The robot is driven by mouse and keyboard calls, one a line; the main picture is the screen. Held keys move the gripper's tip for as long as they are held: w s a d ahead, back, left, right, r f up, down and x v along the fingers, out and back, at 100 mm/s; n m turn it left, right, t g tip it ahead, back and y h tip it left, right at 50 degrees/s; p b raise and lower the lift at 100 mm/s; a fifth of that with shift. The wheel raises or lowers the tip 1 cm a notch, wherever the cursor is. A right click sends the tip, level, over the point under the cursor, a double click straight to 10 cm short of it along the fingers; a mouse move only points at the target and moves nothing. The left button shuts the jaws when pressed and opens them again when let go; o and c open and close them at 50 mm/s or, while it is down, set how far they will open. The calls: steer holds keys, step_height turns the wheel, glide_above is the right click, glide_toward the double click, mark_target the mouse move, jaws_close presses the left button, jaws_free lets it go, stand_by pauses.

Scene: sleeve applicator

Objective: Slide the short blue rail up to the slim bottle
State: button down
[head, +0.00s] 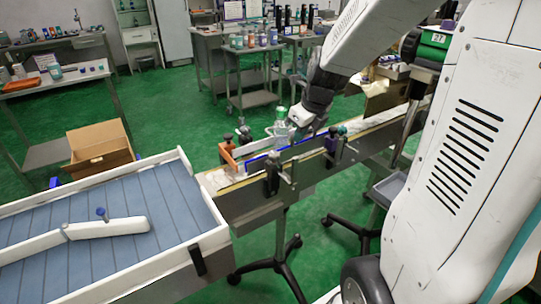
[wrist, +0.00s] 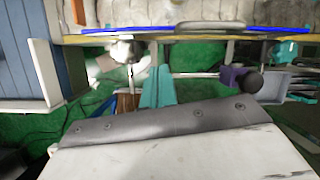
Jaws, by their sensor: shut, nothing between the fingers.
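The blue rail (head: 314,143) runs along the near side of the narrow conveyor (head: 248,205) in the head view. It also shows as a thin blue strip across the top of the wrist view (wrist: 230,30). My gripper is at the rail in the head view, its fingertips hard to make out there. In the wrist view its teal fingers (wrist: 156,62) are together and empty, pointing at the rail's edge; contact cannot be told. A pale, clear shape with a greenish top (head: 281,127) stands beside my gripper; I cannot tell whether it is the slim bottle.
A purple knob with a black end (wrist: 240,80) is right of my fingers. A wide blue-slatted table (head: 60,215) with white walls adjoins at left; a cardboard box (head: 100,150) lies behind.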

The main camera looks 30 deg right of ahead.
mark_target(290, 152)
steer(key=w+f, duration=0.1)
steer(key=f, duration=0.2)
steer(key=w+f+m, duration=0.1)
steer(key=f, duration=0.2)
steer(key=w+f+m, duration=0.1)
steer(key=w+f, duration=0.1)
steer(key=f, duration=0.1)
steer(key=shift+a+f, duration=0.1)
steer(key=shift+a, duration=0.05)
steer(key=shift+w, duration=0.15)
